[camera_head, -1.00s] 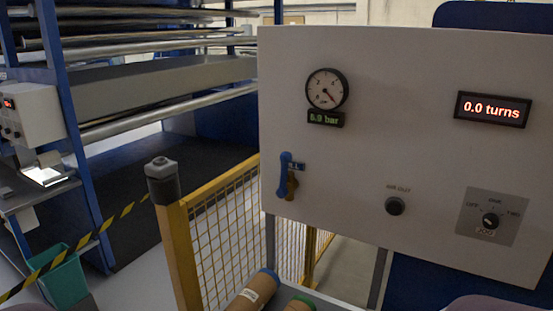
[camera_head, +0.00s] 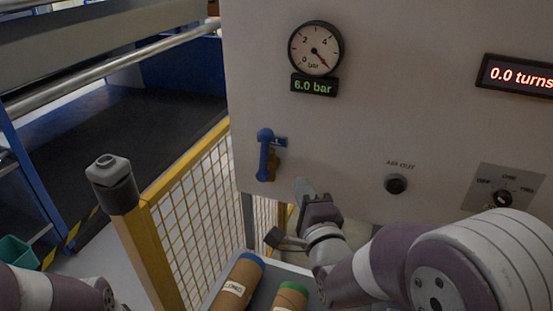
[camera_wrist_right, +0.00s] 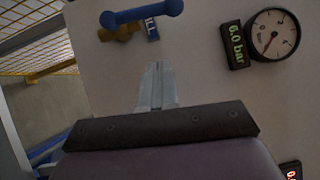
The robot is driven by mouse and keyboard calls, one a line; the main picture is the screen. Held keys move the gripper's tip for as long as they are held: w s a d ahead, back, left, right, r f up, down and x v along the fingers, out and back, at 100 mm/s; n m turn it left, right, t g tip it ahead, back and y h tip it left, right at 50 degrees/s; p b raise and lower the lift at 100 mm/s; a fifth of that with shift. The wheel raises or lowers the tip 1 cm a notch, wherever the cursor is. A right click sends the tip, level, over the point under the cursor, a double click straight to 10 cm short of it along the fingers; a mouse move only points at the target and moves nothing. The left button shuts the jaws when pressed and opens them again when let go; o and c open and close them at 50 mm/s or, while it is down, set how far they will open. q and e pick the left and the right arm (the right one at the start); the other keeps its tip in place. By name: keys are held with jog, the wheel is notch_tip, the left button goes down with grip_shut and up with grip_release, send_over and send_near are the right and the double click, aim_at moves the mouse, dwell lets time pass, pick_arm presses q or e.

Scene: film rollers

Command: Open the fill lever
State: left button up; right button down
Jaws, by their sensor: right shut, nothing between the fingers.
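The fill lever (camera_head: 265,156) is a blue handle on a brass valve at the lower left of the pale panel (camera_head: 350,130). In the head view it hangs roughly vertical beside a small blue label. It also shows at the top of the right wrist view (camera_wrist_right: 142,14), with the brass body (camera_wrist_right: 120,33) behind it. My right gripper (camera_head: 303,188) is shut and empty, to the right of and below the lever, apart from it. Its fingers (camera_wrist_right: 156,80) point toward the lever in the wrist view. My left arm shows at the lower left; its gripper is out of view.
The gauge (camera_head: 316,48) sits above the lever, with a 6.0 bar readout (camera_head: 314,86). An air outlet (camera_head: 396,184) and a rotary switch (camera_head: 503,198) are to the right. A yellow mesh fence (camera_head: 190,215) stands left. Cardboard rolls (camera_head: 236,283) lie below.

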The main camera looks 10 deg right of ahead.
jog(key=p, duration=0.2)
send_near(266, 152)
jog(key=w+d, duration=0.4)
pick_arm(q)
jog(key=r+p, duration=0.1)
jog(key=r, duration=0.1)
jog(key=w+r+p, duration=0.1)
jog(key=r, duration=0.1)
jog(key=shift+w+a, duration=0.1)
pick_arm(e)
jog(key=w+a, duration=0.2)
jog(key=shift+w+a, duration=0.3)
jog(key=shift+w, duration=0.1)
pick_arm(q)
jog(key=shift+f, duration=0.2)
pick_arm(e)
jog(key=shift+r, duration=0.1)
jog(key=shift+w+a+n+b, duration=0.3)
jog(key=shift+a+b, duration=0.15)
jog(key=shift+b, duration=0.05)
jog(key=shift+a+r+n+g, duration=0.2)
jog(key=shift+n+g, duration=0.1)
jog(key=shift+g, duration=0.1)
pick_arm(q)
jog(key=shift+s+f, duration=0.2)
jog(key=shift+f, duration=0.2)
pick_arm(e)
jog(key=shift+r, duration=0.15)
